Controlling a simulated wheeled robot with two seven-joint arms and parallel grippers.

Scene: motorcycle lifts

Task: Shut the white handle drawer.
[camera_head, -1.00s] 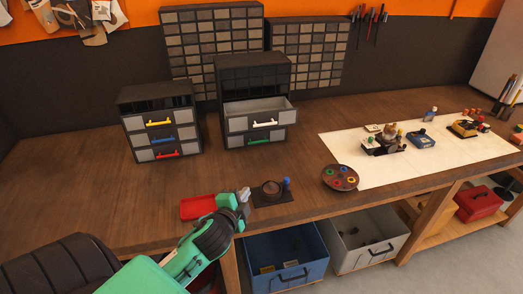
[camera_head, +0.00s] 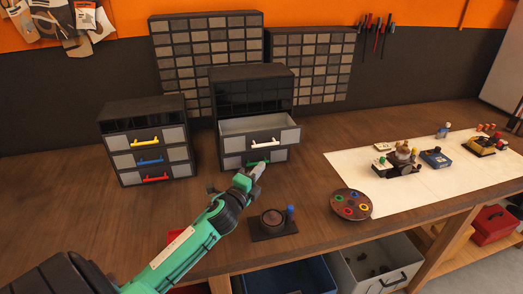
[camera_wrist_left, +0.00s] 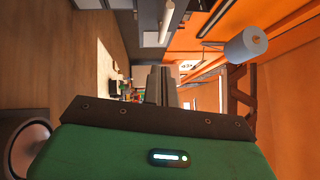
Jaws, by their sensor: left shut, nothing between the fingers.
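The white handle drawer (camera_head: 290,136) is pulled out of the right-hand dark cabinet (camera_head: 254,76), with its pale interior showing. Its white handle (camera_head: 265,144) is on the front face. My left gripper (camera_head: 258,168) is shut and empty, in front of the cabinet and just below the white handle, overlapping the green-handled drawer below in the picture. I cannot tell whether it touches anything. In the left wrist view the shut fingers (camera_wrist_left: 161,86) point forward, and a pale bar, likely the white handle (camera_wrist_left: 172,20), shows near the top. My right gripper is not in view.
A second cabinet (camera_head: 145,112) with yellow, blue and red handles stands to the left. A dark plate with a round part (camera_head: 273,222) and a palette-like disc (camera_head: 351,204) lie on the bench to the right.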

